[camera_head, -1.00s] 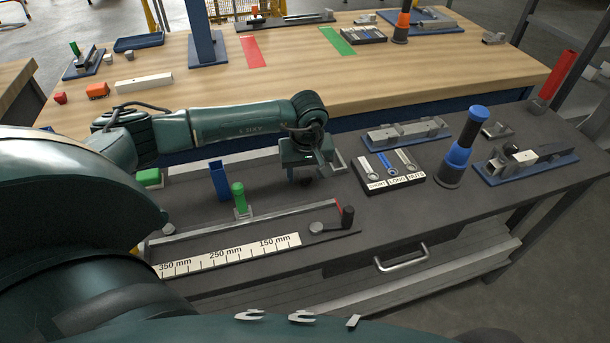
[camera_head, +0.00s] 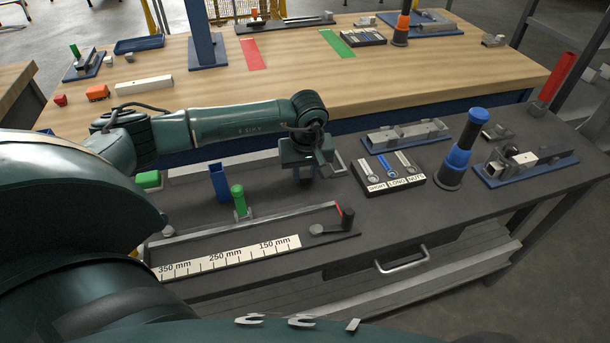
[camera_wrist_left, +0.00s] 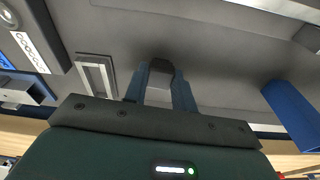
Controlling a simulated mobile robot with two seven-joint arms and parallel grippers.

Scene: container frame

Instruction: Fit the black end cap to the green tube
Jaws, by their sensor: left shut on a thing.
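My left gripper (camera_head: 305,176) points down over the dark bench. The left wrist view shows its two blue-grey fingers (camera_wrist_left: 163,90) closed on a black end cap (camera_wrist_left: 161,67) at their tips. In the head view the cap is hard to make out below the fingers. The green tube (camera_head: 239,202) stands upright in a small light holder on the bench, left of and nearer than the gripper. The cap and the tube are apart. The green tube cannot be made out in the left wrist view. My right gripper is not in view.
A blue open box (camera_head: 219,182) stands just behind the green tube; it also shows in the wrist view (camera_wrist_left: 290,112). A scale strip (camera_head: 230,257) with a rail and black knob (camera_head: 347,216) lies in front. A labelled black tray (camera_head: 388,172) and blue post (camera_head: 460,150) stand right.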

